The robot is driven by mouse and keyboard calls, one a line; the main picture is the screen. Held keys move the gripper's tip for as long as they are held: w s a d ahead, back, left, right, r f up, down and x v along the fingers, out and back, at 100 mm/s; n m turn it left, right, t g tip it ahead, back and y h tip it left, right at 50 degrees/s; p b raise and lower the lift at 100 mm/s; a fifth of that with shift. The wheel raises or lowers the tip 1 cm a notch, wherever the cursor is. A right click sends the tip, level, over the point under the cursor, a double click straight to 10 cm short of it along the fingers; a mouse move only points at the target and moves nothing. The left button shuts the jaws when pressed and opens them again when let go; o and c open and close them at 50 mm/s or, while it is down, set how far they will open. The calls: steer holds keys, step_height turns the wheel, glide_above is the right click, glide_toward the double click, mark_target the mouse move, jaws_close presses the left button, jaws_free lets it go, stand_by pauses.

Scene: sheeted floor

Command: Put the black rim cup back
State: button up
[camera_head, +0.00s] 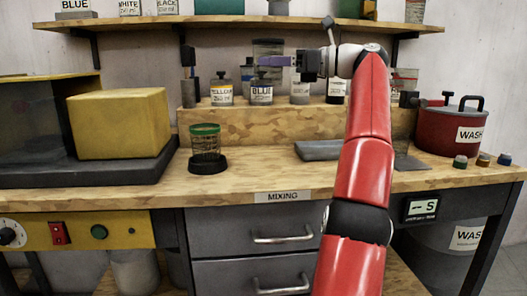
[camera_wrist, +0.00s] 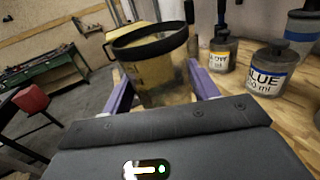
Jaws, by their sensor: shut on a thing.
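The black rim cup (camera_wrist: 152,72) is translucent with a yellowish tint and a thick black rim. My gripper (camera_wrist: 163,88) is shut on it, with a purple finger on either side of its wall. In the head view the cup (camera_head: 268,48) is in the air near the jars on the raised back ledge, and my gripper (camera_head: 277,61) reaches it from the right. Its lower part is hard to tell from the jars there. A green rim cup (camera_head: 205,143) stands upright on a black round base (camera_head: 208,167) on the bench.
A blue-labelled jar (camera_head: 261,93) and a yellow-labelled jar (camera_head: 221,92) stand on the wooden ledge (camera_head: 230,125). A shelf (camera_head: 240,20) runs above. A red wash pot (camera_head: 449,130) is at right, a yellow block (camera_head: 120,125) at left. The bench front beside the MIXING label (camera_head: 282,197) is clear.

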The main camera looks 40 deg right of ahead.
steer(key=shift+s+f, duration=0.15)
steer(key=shift+f, duration=0.4)
step_height(320, 180, down, 18)
steer(key=b, duration=0.6)
steer(key=shift+f, duration=0.25)
steer(key=shift+f, duration=0.1)
steer(key=o, duration=1.1)
steer(key=p+v, duration=0.1)
steer(key=v, duration=1.1)
steer(key=shift+s+a, duration=0.1)
